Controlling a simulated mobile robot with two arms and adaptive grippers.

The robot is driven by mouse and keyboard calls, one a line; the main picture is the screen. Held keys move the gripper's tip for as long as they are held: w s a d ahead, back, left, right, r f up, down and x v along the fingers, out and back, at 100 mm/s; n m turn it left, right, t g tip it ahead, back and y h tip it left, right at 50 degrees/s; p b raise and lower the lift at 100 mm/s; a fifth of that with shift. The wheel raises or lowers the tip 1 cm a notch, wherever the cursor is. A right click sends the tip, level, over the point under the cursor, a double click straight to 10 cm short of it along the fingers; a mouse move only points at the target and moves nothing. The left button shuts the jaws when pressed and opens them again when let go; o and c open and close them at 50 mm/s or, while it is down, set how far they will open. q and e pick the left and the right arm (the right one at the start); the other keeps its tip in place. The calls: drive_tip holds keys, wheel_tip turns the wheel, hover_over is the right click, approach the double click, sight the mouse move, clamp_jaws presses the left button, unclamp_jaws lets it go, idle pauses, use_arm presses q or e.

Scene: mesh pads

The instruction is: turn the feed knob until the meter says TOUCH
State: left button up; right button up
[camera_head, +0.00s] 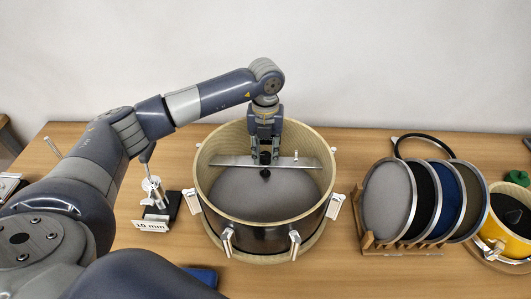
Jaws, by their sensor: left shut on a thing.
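A round drum (226,214) with a wooden rim and a grey mesh pad inside stands at the centre of the table. A flat metal bar (229,161) lies across it. A dark feed knob (265,158) is at the bar's middle, and a small black part (265,174) shows just below the bar. My left gripper (265,153) points down over the bar, with its fingers shut on the knob and partly hiding it. No readable meter display shows. My right gripper is not in view.
A wooden rack (413,245) holds several round mesh pads at right. A small metal stand (153,187) and a "10 mm" card (150,226) are left of the drum. A blue object (205,275) lies in front.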

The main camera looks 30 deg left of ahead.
sight(266, 155)
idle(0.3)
use_arm(q)
drive_tip(key=o, duration=1.1)
drive_tip(key=shift+r, duration=0.15)
wheel_tip(266, 155, up, 12)
drive_tip(key=shift+f, duration=0.1)
